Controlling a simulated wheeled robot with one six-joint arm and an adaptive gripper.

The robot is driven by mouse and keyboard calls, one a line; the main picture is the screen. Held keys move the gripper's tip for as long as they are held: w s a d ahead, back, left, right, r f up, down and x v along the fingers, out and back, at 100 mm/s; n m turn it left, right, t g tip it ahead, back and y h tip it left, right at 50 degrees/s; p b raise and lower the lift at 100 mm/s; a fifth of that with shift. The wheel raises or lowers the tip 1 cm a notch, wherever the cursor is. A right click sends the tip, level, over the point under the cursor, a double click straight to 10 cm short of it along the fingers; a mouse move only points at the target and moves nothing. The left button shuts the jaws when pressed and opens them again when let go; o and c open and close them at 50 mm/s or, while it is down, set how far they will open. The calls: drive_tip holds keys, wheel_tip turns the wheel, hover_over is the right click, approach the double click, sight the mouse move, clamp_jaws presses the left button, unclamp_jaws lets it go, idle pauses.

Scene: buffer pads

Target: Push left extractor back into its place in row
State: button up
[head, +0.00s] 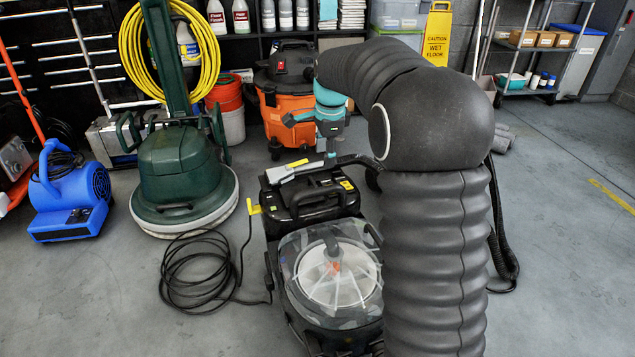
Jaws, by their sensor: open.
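One extractor (325,275) stands on the floor at the centre, a black machine with a clear domed tank, a black handle and yellow tabs. It stands in front of the other machines, and my arm covers its right side. My gripper (329,150) points down at the end of my arm, below the teal wrist, and appears just behind the extractor's top handle. It is small and partly merged with the machine behind it. It is open and holds nothing that I can see. Whether it touches the extractor I cannot tell.
A green floor machine (183,172) and a blue blower (70,195) stand at left. An orange and black vacuum (284,100) stands behind. A coiled black cord (200,280) lies left of the extractor. A yellow wet-floor sign (438,35) stands at back. Floor at right is clear.

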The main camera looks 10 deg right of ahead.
sight(319, 189)
drive_tip(key=w+f, duration=0.1)
drive_tip(key=f, duration=0.3)
drive_tip(key=f+b, duration=0.1)
drive_tip(key=f, duration=0.3)
drive_tip(key=w+f+b, duration=0.1)
drive_tip(key=f, duration=0.4)
drive_tip(key=shift+w+a+f, duration=0.1)
drive_tip(key=shift+w+a, duration=0.2)
drive_tip(key=shift+a, duration=0.1)
clamp_jaws()
